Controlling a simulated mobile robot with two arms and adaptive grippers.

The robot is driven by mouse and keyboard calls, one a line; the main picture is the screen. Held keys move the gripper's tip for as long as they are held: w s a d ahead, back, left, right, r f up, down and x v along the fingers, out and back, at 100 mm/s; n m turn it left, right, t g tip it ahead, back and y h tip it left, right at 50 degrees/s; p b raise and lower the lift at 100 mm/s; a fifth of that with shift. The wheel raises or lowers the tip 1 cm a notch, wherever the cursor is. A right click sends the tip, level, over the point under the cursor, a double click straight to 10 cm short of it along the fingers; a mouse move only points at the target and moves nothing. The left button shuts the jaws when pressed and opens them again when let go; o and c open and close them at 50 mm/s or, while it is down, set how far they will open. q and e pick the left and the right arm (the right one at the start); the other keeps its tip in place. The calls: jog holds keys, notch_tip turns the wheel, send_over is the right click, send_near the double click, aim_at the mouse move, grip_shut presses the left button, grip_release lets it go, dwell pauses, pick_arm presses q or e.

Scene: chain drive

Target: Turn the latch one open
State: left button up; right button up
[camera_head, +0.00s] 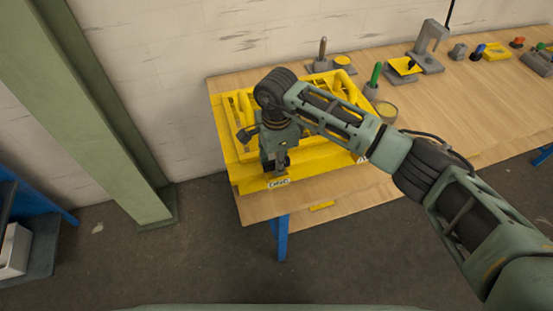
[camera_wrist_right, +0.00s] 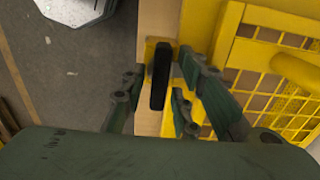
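The yellow guard box with a mesh cover (camera_head: 243,104) sits at the left end of the workbench. Its yellow mesh also shows at the right of the right wrist view (camera_wrist_right: 275,68). A black upright latch handle (camera_wrist_right: 160,76) stands on a yellow mount at the box's edge. My right gripper (camera_head: 277,168) points down at the front left of the box, and its arm hides part of the cover. In the wrist view its fingers (camera_wrist_right: 162,88) are apart, one on each side of the handle, with gaps visible. In the head view the gripper hides this handle. My left gripper is not in view.
The wooden bench (camera_head: 470,100) carries a grey stand (camera_head: 428,50), a green-handled tool (camera_head: 375,75) and several small parts farther right. A green column (camera_head: 80,100) stands left of the bench. The floor (camera_head: 170,260) in front is clear.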

grip_shut()
jog(key=shift+f+m+b, duration=0.15)
jog(key=shift+m+b, duration=0.65)
jog(key=shift+b, duration=0.3)
jog(key=m+b, duration=1)
jog(key=m, duration=0.1)
jog(key=shift+m+b, duration=0.3)
jog(key=shift+b, duration=0.1)
jog(key=shift+r+m+b, duration=0.2)
jog(key=shift+m+b, duration=1.25)
jog(key=shift+m, duration=0.85)
jog(key=shift+r, duration=0.1)
jog(key=shift+o, duration=1.3)
grip_release()
